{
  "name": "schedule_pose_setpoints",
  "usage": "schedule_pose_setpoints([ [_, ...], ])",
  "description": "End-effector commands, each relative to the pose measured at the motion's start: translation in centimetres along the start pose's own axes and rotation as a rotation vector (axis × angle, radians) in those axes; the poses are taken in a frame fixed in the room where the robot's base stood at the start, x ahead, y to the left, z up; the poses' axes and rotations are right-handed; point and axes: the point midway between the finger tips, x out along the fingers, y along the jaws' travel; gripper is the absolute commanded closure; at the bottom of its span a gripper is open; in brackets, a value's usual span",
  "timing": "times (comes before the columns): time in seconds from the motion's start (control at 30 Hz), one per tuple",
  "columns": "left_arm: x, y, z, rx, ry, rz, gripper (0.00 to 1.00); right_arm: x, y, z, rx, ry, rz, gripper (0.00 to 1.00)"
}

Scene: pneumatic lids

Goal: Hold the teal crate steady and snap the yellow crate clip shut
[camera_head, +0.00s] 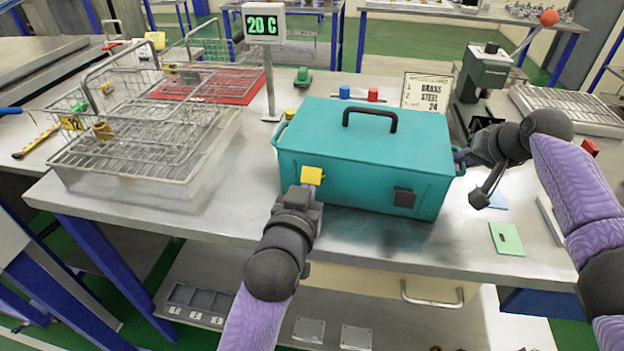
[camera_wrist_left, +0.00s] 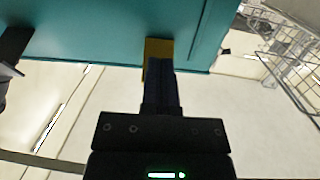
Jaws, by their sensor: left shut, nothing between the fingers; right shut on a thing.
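The teal crate (camera_head: 345,185) stands on the metal bench with its lid down and a black handle on top. The yellow clip (camera_head: 312,175) is on the left part of its front face; it also shows in the left wrist view (camera_wrist_left: 157,46). A black clip (camera_head: 404,198) is on the right part of that face. My left gripper (camera_head: 306,190) is shut and empty, its fingertips at the yellow clip; whether they touch it I cannot tell. It also shows in the left wrist view (camera_wrist_left: 160,66). My right gripper (camera_head: 462,158) is shut on the crate's right side handle.
A wire basket (camera_head: 190,165) stands left of the crate. A display on a post (camera_head: 264,25) rises behind it. A sign (camera_head: 426,92) and a green press (camera_head: 484,75) stand at the back right. A green card (camera_head: 506,239) lies near the front edge.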

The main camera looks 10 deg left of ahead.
Motion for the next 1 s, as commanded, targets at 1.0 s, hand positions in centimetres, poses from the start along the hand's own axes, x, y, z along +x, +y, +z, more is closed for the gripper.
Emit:
schedule_pose_setpoints([
  [1.0, 0.38, 0.00, -0.93, -0.001, 0.000, 0.000, 1.00, 0.05, 0.09, 0.08, 0.001, -0.002, 0.002, 1.00],
])
